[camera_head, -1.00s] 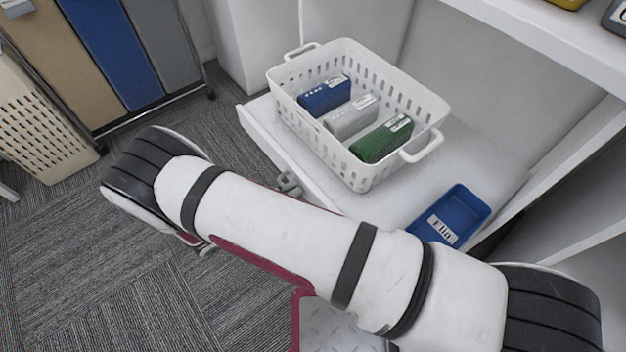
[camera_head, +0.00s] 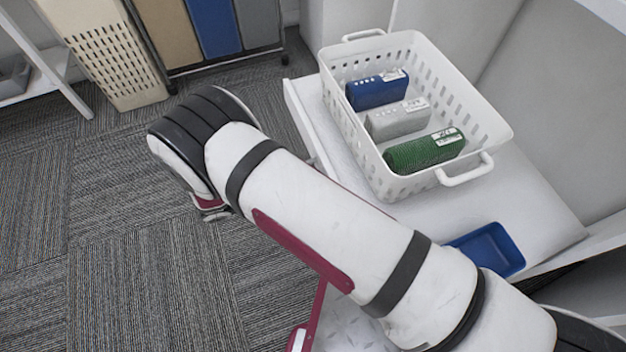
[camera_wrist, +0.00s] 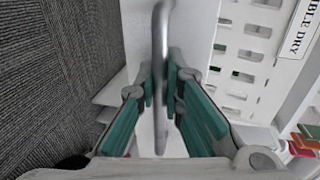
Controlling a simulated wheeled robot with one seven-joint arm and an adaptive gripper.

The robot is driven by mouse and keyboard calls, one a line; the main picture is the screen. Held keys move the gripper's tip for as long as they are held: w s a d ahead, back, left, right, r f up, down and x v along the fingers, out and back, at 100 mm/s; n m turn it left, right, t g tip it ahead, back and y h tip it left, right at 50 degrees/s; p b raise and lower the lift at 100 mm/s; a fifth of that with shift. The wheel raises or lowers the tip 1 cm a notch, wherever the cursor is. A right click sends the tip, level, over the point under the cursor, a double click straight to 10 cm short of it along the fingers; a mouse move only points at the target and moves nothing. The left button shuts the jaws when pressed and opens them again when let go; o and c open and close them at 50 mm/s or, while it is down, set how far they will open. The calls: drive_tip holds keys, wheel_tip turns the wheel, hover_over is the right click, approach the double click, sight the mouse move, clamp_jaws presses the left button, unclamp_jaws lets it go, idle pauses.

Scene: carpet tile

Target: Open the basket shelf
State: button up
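The basket shelf (camera_head: 545,205) is a white board that bears a white slotted basket (camera_head: 478,122). In the basket lie a blue (camera_head: 377,92), a grey (camera_head: 398,119) and a green (camera_head: 425,151) box-shaped item. In the wrist view a metal bar handle (camera_wrist: 160,45) stands between the teal-padded fingers of my gripper (camera_wrist: 160,88). The fingers are close on both sides of the bar and appear shut on it. In the head view my arm hides the gripper and the handle.
A blue tray (camera_head: 490,246) sits on the shelf beside the basket, partly behind my arm. A beige slotted bin (camera_head: 112,60) and a rack of coloured panels (camera_head: 212,28) stand at the back left. Grey carpet (camera_head: 130,190) is open on the left.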

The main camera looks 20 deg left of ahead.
drive_tip(key=shift+o, duration=0.9)
drive_tip(key=v, duration=1.2)
drive_tip(key=shift+w, duration=0.1)
